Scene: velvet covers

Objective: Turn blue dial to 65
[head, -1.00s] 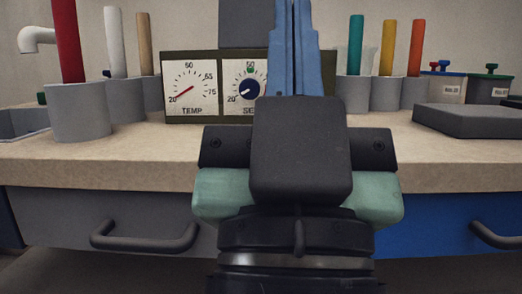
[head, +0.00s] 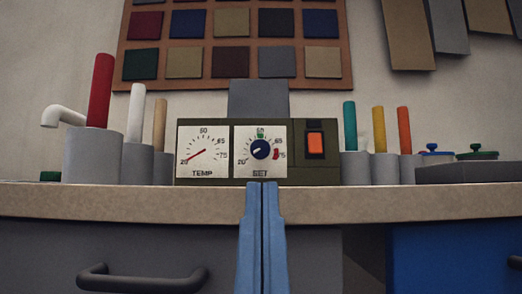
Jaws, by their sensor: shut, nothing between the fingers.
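The blue dial (head: 261,149) is a round dark blue knob on the white SET face (head: 240,170) of the panel. Its white pointer mark points to the lower left, toward 20. A green marker (head: 260,135) sits at the top of the scale, and a red marker (head: 276,154) sits at the right near 75. My gripper (head: 262,186) shows as two blue fingers side by side, shut and empty. Its tips point up and appear just below the SET face in the picture, apart from the dial.
The TEMP gauge (head: 203,152) reads near 20. An orange switch (head: 316,143) is on the panel's right. Grey holders with coloured rods stand at both sides, including a red rod (head: 100,90) and a teal rod (head: 350,125). The worktop edge (head: 130,203) runs below.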

